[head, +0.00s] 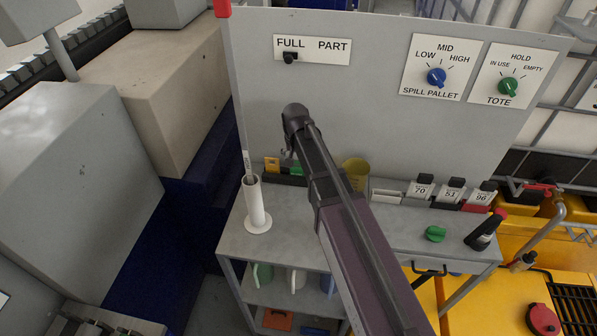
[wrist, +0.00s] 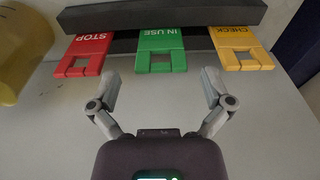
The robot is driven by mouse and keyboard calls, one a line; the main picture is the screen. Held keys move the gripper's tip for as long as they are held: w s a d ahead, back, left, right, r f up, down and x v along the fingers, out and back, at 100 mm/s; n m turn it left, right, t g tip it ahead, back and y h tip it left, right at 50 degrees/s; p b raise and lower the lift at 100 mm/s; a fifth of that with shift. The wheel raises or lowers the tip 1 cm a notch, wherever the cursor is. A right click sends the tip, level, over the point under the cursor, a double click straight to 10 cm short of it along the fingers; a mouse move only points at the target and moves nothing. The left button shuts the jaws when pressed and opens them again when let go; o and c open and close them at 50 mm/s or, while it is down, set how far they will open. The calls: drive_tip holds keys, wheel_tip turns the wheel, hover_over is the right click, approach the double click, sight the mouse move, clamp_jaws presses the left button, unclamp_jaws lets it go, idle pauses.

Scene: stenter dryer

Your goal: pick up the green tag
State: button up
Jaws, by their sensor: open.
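The green tag (wrist: 162,47), lettered IN USE, hangs in the middle of a dark holder in the wrist view, upside down in the picture. A small part of the green tag (head: 296,170) shows in the head view beside my arm. My gripper (wrist: 158,86) is open and empty. Its two fingers point toward the green tag, one to each side, with a gap short of it.
A red STOP tag (wrist: 84,53) and a yellow CHECK tag (wrist: 242,47) flank the green tag on the dark holder (wrist: 190,17). A yellow cup (head: 356,173) stands nearby. A white tube (head: 256,205) stands on the bench's left part.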

sight(297, 168)
drive_tip(key=shift+w+f+b, duration=0.15)
drive_tip(key=shift+f+b, duration=1.1)
drive_tip(key=shift+f, duration=0.05)
drive_tip(key=shift+w+f+b, duration=0.1)
drive_tip(key=shift+f+b, duration=1.15)
drive_tip(key=shift+f, duration=0.05)
drive_tip(key=c, duration=0.8)
drive_tip(key=shift+c, duration=0.2)
drive_tip(key=shift+r, duration=0.25)
wheel_tip(297, 168, up, 3)
drive_tip(key=p, duration=0.3)
drive_tip(key=shift+f, duration=0.1)
drive_tip(key=s+d, duration=0.1)
drive_tip(key=s, duration=0.4)
drive_tip(key=s+d+r+p, duration=0.1)
drive_tip(key=s, duration=0.4)
drive_tip(key=s+d+p, duration=0.1)
drive_tip(key=s, duration=0.4)
drive_tip(key=shift+s+r, duration=0.4)
drive_tip(key=shift+c, duration=0.2)
